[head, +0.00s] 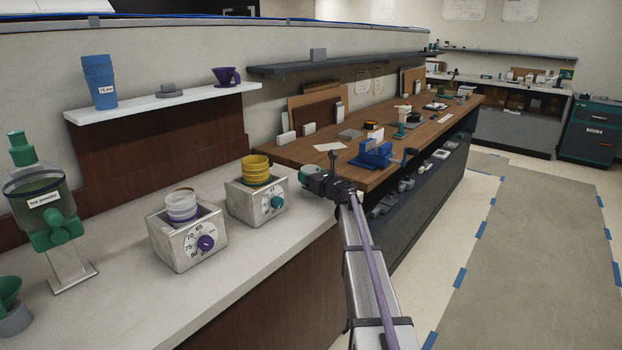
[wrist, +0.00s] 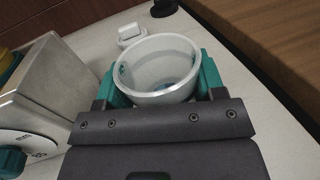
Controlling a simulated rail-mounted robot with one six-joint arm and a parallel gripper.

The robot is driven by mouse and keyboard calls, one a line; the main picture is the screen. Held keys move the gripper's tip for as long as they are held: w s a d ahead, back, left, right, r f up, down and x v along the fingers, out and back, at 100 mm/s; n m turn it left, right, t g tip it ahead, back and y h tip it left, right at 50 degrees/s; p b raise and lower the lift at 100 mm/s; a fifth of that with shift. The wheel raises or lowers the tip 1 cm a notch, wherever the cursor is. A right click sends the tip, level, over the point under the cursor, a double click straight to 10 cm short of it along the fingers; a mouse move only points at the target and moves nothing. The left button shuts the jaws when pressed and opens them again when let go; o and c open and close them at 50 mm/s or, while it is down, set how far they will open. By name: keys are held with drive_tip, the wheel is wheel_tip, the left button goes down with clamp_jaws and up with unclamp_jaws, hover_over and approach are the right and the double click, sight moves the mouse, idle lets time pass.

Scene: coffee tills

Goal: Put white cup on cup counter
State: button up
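A white cup (wrist: 158,68) stands between the teal fingers of my gripper (wrist: 160,82), with its open mouth facing the wrist camera. The fingers touch it on both sides, so my gripper is shut on it. In the head view my gripper (head: 318,184) is at the far right end of the pale counter (head: 120,275), right of the dial box with yellow cups. No label marks which surface is the cup counter.
A metal dial box (head: 245,208) holds yellow cups (head: 257,170); its side (wrist: 45,85) is close left of my gripper. Another dial box (head: 188,245) holds pale cups. A small white object (wrist: 130,35) lies beyond the cup. A wooden workbench (head: 330,155) adjoins the counter.

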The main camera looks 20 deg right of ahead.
drive_tip(key=o, duration=0.5)
drive_tip(key=shift+r, duration=0.1)
drive_tip(key=shift+s+r+p, duration=0.1)
drive_tip(key=shift+s+p, duration=0.1)
drive_tip(key=shift+p, duration=0.1)
drive_tip(key=v, duration=1.1)
drive_tip(key=shift+s+d, duration=0.1)
drive_tip(key=shift+s, duration=0.15)
